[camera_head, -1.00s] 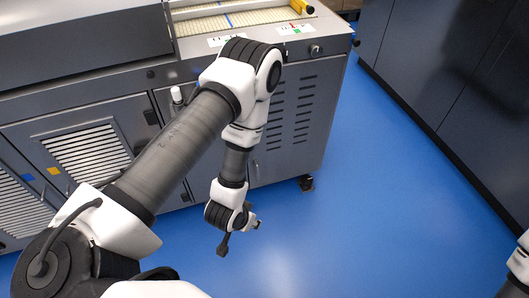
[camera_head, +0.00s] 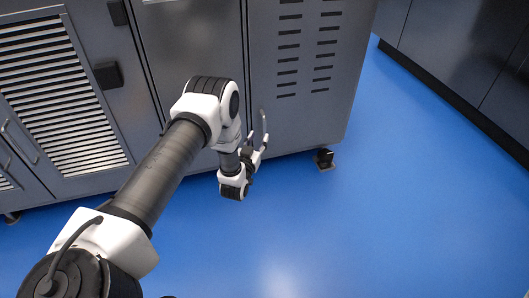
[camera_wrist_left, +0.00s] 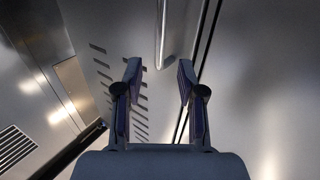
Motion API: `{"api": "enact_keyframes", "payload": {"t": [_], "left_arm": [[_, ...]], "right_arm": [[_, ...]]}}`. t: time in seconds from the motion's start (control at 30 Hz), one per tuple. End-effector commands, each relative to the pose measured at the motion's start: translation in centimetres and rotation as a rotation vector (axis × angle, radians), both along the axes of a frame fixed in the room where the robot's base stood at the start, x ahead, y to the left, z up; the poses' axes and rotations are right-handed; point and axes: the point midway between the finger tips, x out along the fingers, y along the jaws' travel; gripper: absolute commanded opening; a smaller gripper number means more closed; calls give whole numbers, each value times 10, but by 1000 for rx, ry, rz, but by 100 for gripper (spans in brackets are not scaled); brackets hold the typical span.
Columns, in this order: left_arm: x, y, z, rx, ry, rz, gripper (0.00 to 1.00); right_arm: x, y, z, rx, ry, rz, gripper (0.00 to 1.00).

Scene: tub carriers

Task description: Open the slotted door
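The slotted door (camera_head: 311,75) is a grey metal panel with two columns of short dark slots, at the right end of the machine. It looks shut, its edge against the plain panel on its left. Its upright bar handle (camera_head: 263,117) is near its lower left edge. My left gripper (camera_head: 264,139) is at the handle's lower end. In the left wrist view my left gripper (camera_wrist_left: 159,75) is open, and the handle (camera_wrist_left: 168,30) lies ahead, in line with the gap between the fingers. I cannot tell whether they touch it. The slots (camera_wrist_left: 135,105) show on the left. My right gripper is out of view.
A louvred door (camera_head: 62,95) and a plain panel (camera_head: 195,45) are left of the slotted door. A caster foot (camera_head: 325,158) stands under the machine's right corner. Dark cabinets (camera_head: 470,50) line the right side. The blue floor (camera_head: 370,220) between is clear.

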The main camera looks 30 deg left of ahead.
Motion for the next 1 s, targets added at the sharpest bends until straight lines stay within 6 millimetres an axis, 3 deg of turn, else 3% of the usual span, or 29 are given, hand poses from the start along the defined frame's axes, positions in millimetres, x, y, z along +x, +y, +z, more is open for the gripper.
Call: {"api": "enact_keyframes", "payload": {"t": [0.03, 0.17, 0.53, 0.83, 0.87, 0.97, 1.0], "left_arm": [[0, 1, -15, 0, 0, 1, 39], [6, 2, -14, 0, 0, 1, 39], [66, 19, -15, 0, 1, 1, 39], [74, 21, -11, -1, 5, 0, 39], [74, 21, -11, -1, 5, 0, 36], [74, 21, -12, -1, 5, 0, 0], [74, 21, -12, -1, 5, 0, 0]], "right_arm": [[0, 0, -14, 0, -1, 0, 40], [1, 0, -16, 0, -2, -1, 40], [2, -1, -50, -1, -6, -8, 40], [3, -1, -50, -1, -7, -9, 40], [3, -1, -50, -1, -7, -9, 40], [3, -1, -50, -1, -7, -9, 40], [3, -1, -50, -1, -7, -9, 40]]}}
